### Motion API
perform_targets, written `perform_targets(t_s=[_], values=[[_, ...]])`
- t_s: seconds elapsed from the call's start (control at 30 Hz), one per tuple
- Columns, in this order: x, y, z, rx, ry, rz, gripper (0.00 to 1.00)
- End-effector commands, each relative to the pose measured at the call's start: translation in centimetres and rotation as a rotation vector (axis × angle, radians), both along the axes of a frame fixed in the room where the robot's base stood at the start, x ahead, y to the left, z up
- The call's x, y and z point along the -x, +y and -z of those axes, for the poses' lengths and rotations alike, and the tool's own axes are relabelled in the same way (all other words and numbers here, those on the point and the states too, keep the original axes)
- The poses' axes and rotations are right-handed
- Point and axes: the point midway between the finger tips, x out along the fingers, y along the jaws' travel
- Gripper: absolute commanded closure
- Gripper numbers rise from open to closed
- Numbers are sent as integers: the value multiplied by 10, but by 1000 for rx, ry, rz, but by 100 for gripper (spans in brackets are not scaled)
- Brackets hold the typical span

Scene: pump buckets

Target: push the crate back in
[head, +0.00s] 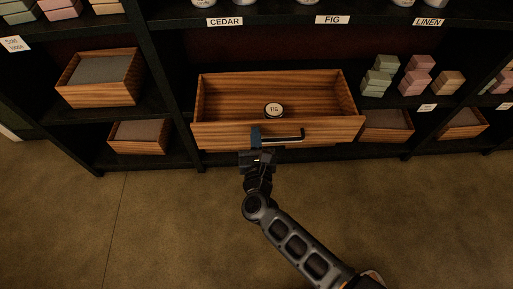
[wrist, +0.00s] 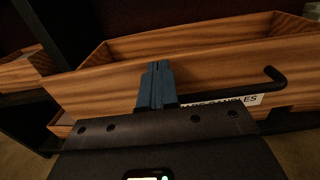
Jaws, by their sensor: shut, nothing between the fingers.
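The wooden crate (head: 220,134) sticks out of the dark shelf in the middle of the head view. It has a dark bar handle (head: 290,138) on its front. A small round jar labelled FIG (head: 274,110) sits inside it. My gripper (head: 256,136) is shut and empty, with its blue fingers at the crate's front by the left end of the handle. In the wrist view the fingers (wrist: 157,85) stand against or just before the crate's front panel (wrist: 110,88); I cannot tell whether they touch. A label on the front is partly hidden by my gripper.
Other wooden crates stand at the left (head: 98,93) and lower right (head: 388,136). Stacked soap blocks (head: 417,77) sit on the shelf right of the crate. A shelf upright (head: 160,75) stands left of it. The floor (head: 150,225) in front is clear.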

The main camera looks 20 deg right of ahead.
Motion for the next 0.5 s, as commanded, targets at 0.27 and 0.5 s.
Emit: perform_targets(t_s=[0.27,0.5], values=[[-11,-4,0,0,0,1,100],[-11,-4,0,0,-1,0,100]])
